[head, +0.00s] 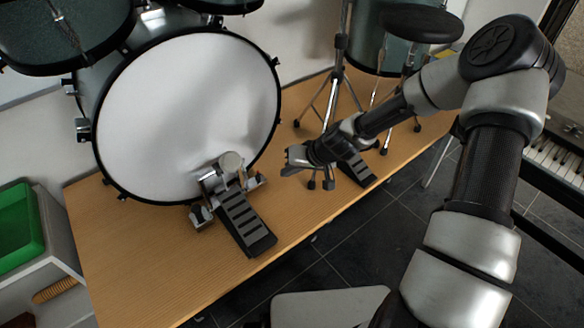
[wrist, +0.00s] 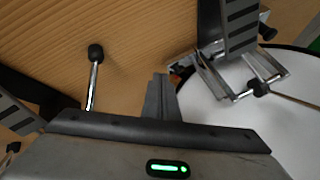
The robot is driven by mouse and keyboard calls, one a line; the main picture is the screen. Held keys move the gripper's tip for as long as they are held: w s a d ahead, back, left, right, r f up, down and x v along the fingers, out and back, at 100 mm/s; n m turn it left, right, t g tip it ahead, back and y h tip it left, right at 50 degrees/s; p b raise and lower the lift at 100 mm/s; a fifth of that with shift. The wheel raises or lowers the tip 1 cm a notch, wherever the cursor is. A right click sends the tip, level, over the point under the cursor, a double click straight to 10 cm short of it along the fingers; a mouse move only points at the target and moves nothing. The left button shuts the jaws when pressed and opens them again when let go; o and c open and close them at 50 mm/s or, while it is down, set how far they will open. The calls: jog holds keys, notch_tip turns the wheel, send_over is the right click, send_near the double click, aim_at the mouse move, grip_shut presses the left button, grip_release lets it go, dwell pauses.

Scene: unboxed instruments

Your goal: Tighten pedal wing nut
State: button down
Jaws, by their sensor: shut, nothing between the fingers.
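The bass drum pedal (head: 243,220) stands on the wooden platform against the white bass drum head (head: 180,115). The pedal's metal frame (wrist: 240,75) shows at the upper right in the wrist view. Small dark fittings sit on the frame, but I cannot tell which is the wing nut. My gripper (head: 288,160) is shut and empty, above the platform to the right of the pedal, apart from it. Its closed fingers (wrist: 160,85) show in the wrist view.
A second pedal (head: 356,168) and stand legs are behind and beside my gripper. A rubber-footed leg (wrist: 95,52) is close by in the wrist view. The platform (head: 140,250) is clear at the front left.

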aim_at(258, 177)
jog(key=x, duration=0.6)
jog(key=shift+f+b, duration=0.1)
jog(key=shift+b, duration=0.25)
jog(key=shift+w+a, duration=0.1)
jog(key=shift+a, duration=1.85)
jog(key=shift+a, duration=0.1)
